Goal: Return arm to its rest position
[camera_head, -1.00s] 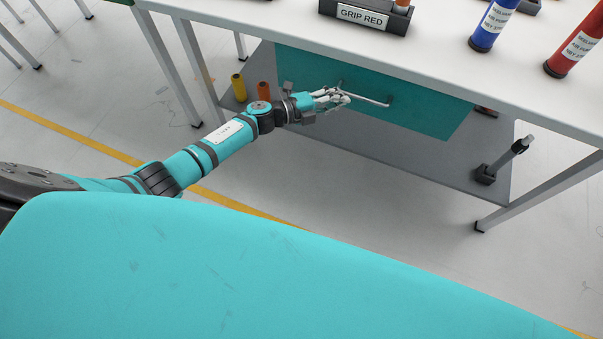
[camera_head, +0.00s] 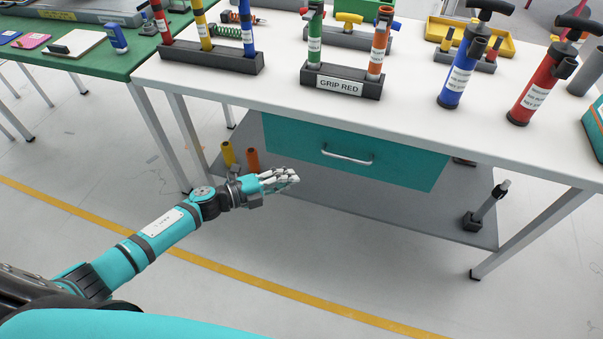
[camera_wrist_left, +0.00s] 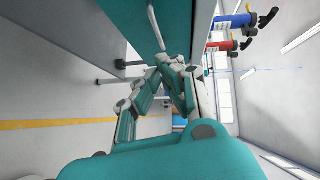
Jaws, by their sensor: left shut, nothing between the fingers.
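My left gripper (camera_head: 285,179) is shut and empty. In the head view it hangs in the air in front of the white table, left of and below the handle (camera_head: 347,157) of a teal drawer (camera_head: 400,165). The drawer looks closed, and the gripper is apart from the handle. My left arm (camera_head: 160,235) reaches in from the lower left. In the left wrist view the gripper fingers (camera_wrist_left: 160,80) come together at the middle. My right arm and gripper are not in view.
A grey lower shelf (camera_head: 350,205) holds yellow and orange tubes. A green table (camera_head: 90,55) stands at left. The floor in front is clear.

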